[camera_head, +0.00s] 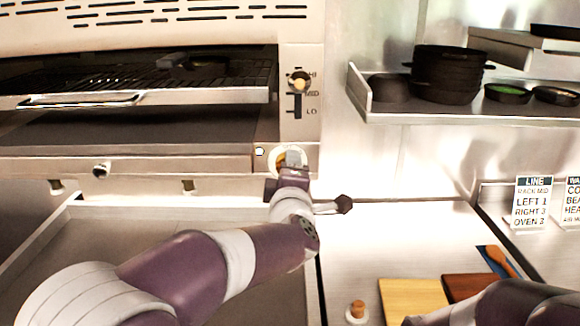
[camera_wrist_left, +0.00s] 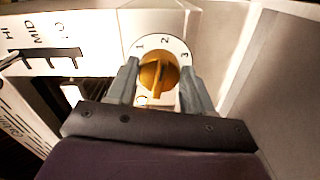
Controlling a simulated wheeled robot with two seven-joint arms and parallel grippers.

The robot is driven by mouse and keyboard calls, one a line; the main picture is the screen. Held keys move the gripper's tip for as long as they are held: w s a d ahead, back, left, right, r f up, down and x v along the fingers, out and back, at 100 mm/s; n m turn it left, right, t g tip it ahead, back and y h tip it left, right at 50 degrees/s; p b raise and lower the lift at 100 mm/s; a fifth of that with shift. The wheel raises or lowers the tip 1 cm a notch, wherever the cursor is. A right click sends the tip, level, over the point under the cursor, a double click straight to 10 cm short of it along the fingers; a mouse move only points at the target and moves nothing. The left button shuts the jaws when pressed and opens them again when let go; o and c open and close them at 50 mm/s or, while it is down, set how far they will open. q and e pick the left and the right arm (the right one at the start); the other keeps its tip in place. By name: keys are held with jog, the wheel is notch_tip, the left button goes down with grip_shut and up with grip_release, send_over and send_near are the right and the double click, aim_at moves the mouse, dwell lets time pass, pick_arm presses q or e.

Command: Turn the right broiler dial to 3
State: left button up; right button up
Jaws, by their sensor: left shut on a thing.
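The right broiler dial (camera_wrist_left: 157,73) is a brass-yellow knob on a white face marked 0, 1, 2 and 3 in the left wrist view. My left gripper (camera_wrist_left: 159,84) has one finger on each side of the knob and is shut on it. The knob's ridge looks tilted toward the upper right, but I cannot tell its exact setting. In the head view my left gripper (camera_head: 290,166) is at the right end of the broiler's front rail and hides most of the dial (camera_head: 291,155). My right arm shows at the lower right; its gripper is out of view.
A card (camera_head: 533,203) lists settings. A shelf (camera_head: 455,116) holds dark pans. Cutting boards (camera_head: 411,299) lie on the counter.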

pick_arm(q)
jog(key=shift+a+f+m+p, duration=0.1)
jog(key=shift+m+p, duration=1.05)
jog(key=shift+m, duration=1.3)
jog(key=shift+f+m+p, duration=0.1)
jog(key=shift+m+p, duration=1)
jog(key=shift+m, duration=1.35)
jog(key=o, duration=1)
jog(key=s+b, duration=0.3)
jog(key=s, duration=0.9)
jog(key=shift+s, duration=0.35)
